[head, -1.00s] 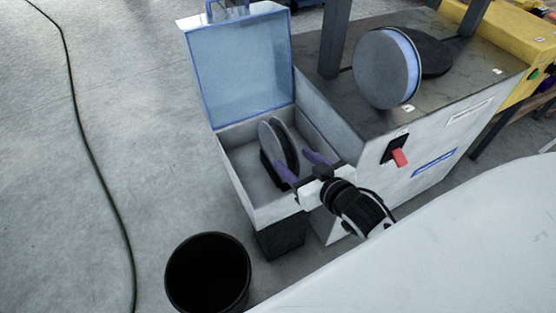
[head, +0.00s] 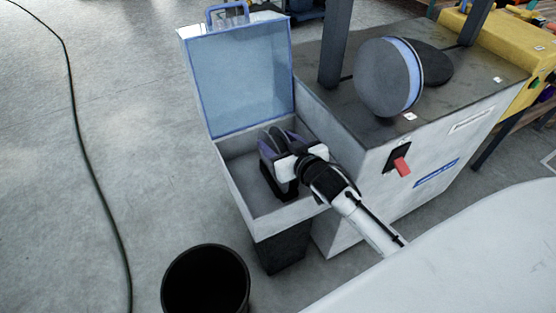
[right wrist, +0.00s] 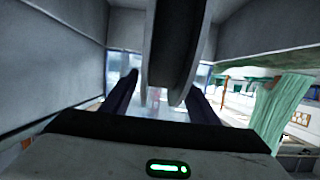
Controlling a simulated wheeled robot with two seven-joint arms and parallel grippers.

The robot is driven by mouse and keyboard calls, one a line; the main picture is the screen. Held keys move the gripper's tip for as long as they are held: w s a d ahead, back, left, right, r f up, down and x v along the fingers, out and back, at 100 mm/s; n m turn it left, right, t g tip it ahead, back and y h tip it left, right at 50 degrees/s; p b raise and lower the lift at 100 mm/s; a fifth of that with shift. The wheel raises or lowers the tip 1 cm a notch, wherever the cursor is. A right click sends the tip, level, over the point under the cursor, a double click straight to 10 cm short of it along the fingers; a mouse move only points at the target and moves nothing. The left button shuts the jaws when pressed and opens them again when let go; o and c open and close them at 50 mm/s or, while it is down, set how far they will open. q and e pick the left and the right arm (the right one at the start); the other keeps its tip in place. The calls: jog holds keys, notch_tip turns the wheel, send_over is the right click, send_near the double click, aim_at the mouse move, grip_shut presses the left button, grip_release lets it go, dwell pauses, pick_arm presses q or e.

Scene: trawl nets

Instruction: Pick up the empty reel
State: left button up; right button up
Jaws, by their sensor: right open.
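The empty reel (head: 279,135) is dark grey and stands on edge in a black holder inside the open-lidded box. My right gripper (head: 285,147) is inside the box with its purple fingers open, one on each side of the reel. In the right wrist view the reel (right wrist: 172,45) hangs large between the two fingers (right wrist: 162,100), with visible gaps to them. The gripper hides much of the reel's lower part in the head view. My left gripper is not in view.
The box (head: 232,172) has its bluish clear lid (head: 240,75) raised at the back. To its right, a grey machine (head: 345,135) carries a reel with a blue band (head: 388,77) and a red switch (head: 401,166). A black bin (head: 206,280) stands in front. A cable (head: 75,130) lies on the floor at left.

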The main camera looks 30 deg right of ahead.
grip_shut()
jog(key=shift+r, duration=0.1)
